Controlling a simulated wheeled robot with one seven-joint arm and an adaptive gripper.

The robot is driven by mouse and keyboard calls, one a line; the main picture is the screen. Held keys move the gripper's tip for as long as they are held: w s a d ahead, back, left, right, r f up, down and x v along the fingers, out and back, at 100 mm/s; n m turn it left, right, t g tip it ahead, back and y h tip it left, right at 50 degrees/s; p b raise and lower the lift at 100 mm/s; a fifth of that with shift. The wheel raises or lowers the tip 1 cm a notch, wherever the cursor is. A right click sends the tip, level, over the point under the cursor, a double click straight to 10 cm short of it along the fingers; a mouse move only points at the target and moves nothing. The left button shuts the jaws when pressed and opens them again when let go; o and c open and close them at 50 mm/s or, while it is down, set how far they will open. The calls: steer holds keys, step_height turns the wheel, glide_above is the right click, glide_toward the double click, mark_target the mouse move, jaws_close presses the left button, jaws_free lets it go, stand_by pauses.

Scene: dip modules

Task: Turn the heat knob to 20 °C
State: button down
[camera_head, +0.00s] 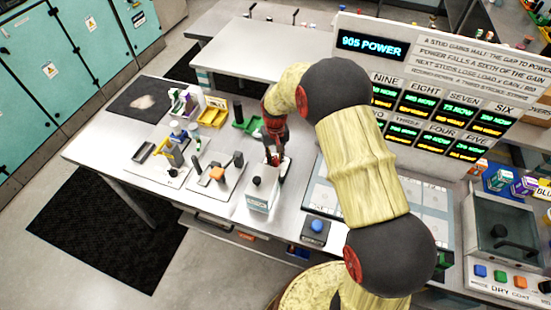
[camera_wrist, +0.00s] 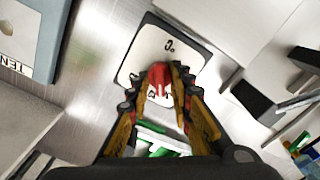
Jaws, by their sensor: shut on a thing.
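The heat knob (camera_wrist: 158,76) shows in the wrist view as a small red piece between my fingertips. It is on a white plate (camera_wrist: 136,66) marked "°C". My gripper (camera_wrist: 160,92) is shut on the knob, with one finger on each side. The fingers hide most of the knob and the lower part of the plate, and I cannot read the knob's setting. In the head view my gripper (camera_head: 275,155) points down at the bench behind a white box with a black knob, and the heat knob is hidden there.
The white box (camera_head: 258,203) stands close in front of my gripper. Green (camera_head: 247,124) and yellow (camera_head: 213,116) bins stand behind. A large display board (camera_head: 430,90) is at the right.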

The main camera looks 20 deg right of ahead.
mark_target(274, 159)
steer(key=n, duration=0.7)
steer(key=shift+a, duration=0.2)
steer(key=n, duration=0.4)
steer(key=shift+s+a+n, duration=0.1)
steer(key=shift+s+n, duration=0.05)
steer(key=shift+n, duration=1.45)
steer(key=c, duration=1.6)
jaws_free()
steer(key=shift+c, duration=0.2)
steer(key=shift+r, duration=0.1)
step_height(274, 159, up, 12)
steer(key=shift+f, duration=0.1)
